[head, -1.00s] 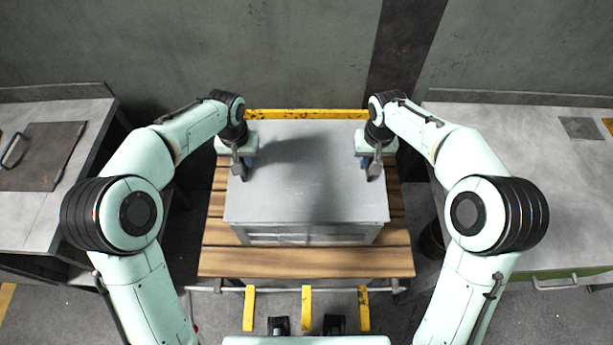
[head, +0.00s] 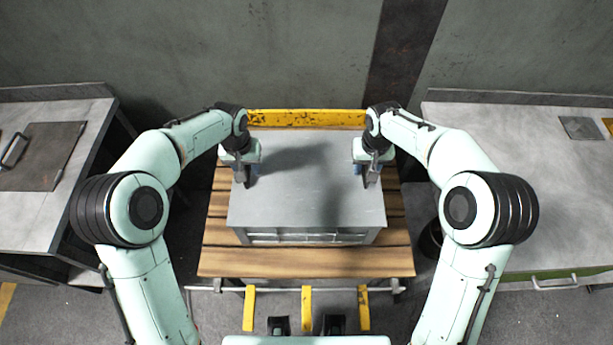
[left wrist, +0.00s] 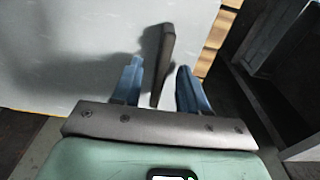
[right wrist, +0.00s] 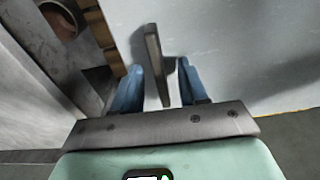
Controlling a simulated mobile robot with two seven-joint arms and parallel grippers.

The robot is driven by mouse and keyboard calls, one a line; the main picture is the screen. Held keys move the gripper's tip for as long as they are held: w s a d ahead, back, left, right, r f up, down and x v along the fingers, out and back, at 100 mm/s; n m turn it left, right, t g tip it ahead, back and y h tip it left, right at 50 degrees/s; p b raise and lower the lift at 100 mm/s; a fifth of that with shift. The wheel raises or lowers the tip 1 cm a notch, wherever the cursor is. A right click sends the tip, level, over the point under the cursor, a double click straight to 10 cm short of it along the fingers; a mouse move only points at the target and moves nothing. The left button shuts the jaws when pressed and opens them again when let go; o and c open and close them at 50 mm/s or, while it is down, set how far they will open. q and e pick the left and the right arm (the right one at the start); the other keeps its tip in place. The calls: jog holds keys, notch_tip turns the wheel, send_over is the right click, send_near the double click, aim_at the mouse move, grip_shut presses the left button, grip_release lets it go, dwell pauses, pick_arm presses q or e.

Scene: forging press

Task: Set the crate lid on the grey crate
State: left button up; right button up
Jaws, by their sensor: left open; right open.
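The crate lid (head: 305,200), a flat grey panel, lies level over the grey crate (head: 306,237), lined up with it and apparently resting on its top. Only the crate's front shows below the lid's front edge. My left gripper (head: 244,172) is open at the lid's left side. In the left wrist view its blue fingers stand either side of a dark upright handle (left wrist: 165,50), with gaps showing. My right gripper (head: 364,172) is open at the right side, its fingers either side of the other dark handle (right wrist: 154,55), also with gaps.
The crate stands on a slatted wooden pallet table (head: 306,262) with a yellow bar (head: 305,118) behind it. Grey benches stand at left (head: 30,215) and right (head: 530,190). A wall closes off the back. A round bin (head: 430,240) sits by the right bench.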

pick_arm(q)
jog(key=shift+r, duration=0.1)
pick_arm(e)
jog(key=shift+r, duration=0.35)
pick_arm(q)
notch_tip(320, 180, up, 12)
jog(key=shift+s, duration=0.4)
pick_arm(e)
notch_tip(320, 180, up, 11)
jog(key=shift+s+r, duration=0.2)
jog(key=shift+s, duration=0.2)
jog(key=shift+f, duration=0.1)
